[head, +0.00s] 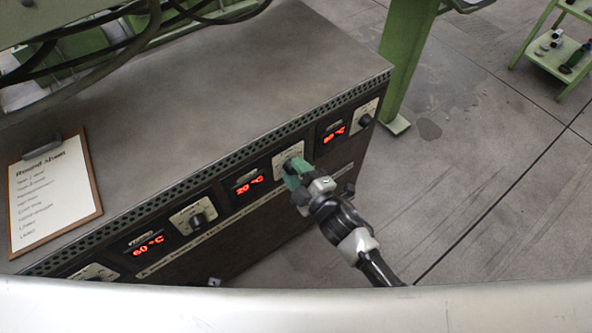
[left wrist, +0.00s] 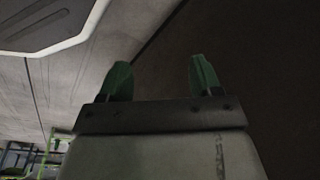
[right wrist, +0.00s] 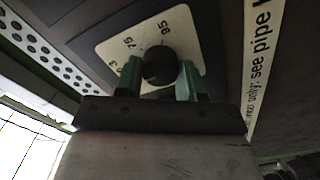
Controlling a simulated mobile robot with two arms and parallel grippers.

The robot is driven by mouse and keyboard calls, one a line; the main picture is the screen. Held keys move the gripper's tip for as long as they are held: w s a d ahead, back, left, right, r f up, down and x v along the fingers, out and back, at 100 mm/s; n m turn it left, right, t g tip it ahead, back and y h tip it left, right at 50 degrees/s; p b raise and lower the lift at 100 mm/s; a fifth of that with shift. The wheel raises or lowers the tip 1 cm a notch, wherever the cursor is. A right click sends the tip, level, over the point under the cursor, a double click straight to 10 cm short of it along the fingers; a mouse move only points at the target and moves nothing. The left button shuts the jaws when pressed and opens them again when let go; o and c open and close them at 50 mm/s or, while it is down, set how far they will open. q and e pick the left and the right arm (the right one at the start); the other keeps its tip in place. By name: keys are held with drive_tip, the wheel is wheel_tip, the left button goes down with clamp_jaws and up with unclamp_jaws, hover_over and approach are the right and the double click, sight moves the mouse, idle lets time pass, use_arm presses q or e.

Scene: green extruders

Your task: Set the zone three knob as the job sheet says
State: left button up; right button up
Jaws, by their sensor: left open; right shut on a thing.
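My right gripper (head: 295,172) is at a dial plate on the cabinet front, between the displays reading 20 °C (head: 250,186) and about 80 °C (head: 334,133). In the right wrist view its green fingers (right wrist: 160,78) are shut on a round black knob (right wrist: 159,66), one finger on each side. The knob's pale plate (right wrist: 185,22) shows 75 and 95; the pointer is not clear. The job sheet (head: 50,195) lies on a clipboard on the cabinet top; its small lines are unreadable. In the left wrist view my left gripper (left wrist: 160,80) is open and empty. I cannot read the zone labels.
Other knobs (head: 197,220) (head: 366,120) sit along the same front, with a 60 °C display (head: 145,243). Black cables (head: 130,45) hang over the far left of the cabinet top (head: 230,80).

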drive_tip(key=o, duration=0.9)
drive_tip(key=shift+s+d, duration=0.1)
use_arm(q)
drive_tip(key=shift+s+a+f+p, duration=0.1)
drive_tip(key=shift+s+f+p, duration=0.3)
drive_tip(key=shift+s+f, duration=0.7)
use_arm(e)
drive_tip(key=v, duration=1)
drive_tip(key=shift+s+d, duration=0.15)
drive_tip(key=shift+s, duration=0.1)
use_arm(q)
drive_tip(key=shift+w, duration=0.35)
